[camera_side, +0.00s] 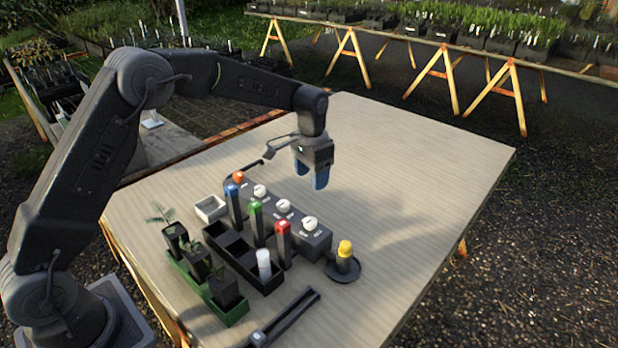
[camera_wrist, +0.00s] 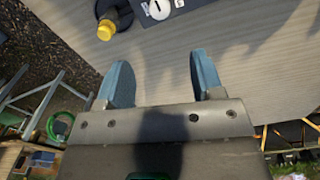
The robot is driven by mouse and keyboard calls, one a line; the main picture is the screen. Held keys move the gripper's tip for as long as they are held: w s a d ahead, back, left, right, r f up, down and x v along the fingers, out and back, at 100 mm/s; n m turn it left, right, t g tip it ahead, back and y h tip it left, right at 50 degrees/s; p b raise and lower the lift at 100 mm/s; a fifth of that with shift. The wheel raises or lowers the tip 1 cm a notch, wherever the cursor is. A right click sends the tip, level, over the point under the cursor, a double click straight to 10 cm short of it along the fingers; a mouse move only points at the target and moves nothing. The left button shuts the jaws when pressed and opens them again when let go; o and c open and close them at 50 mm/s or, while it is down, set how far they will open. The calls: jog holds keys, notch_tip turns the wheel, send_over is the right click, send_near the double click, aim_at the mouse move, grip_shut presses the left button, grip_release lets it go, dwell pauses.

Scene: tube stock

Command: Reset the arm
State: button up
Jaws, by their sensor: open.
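My gripper (camera_side: 312,178) hangs above the wooden table (camera_side: 430,180), behind the row of white knobs, with its blue fingertips pointing down. In the wrist view my gripper (camera_wrist: 160,85) has its two blue fingers apart, with only bare table between them. It is open and empty. It touches nothing that I can see.
A grey box with white knobs (camera_side: 283,206) stands near tubes with blue (camera_side: 234,205), green (camera_side: 256,222) and red (camera_side: 283,245) caps. A yellow-capped bottle (camera_side: 344,256) stands on a dark round base. A black rack (camera_side: 222,238) and green plant tray (camera_side: 232,316) sit nearer. The table's right side is clear.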

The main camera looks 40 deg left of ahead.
jog(key=s+r+n+t, duration=0.1)
jog(key=s+r+t, duration=0.2)
jog(key=s+r, duration=1.15)
jog(key=s+n+t, duration=0.1)
jog(key=s+t, duration=0.1)
jog(key=s, duration=1.6)
jog(key=shift+d+f+t, duration=0.3)
jog(key=shift+d+f, duration=0.1)
jog(key=shift+w+r, duration=0.1)
jog(key=shift+w, duration=0.05)
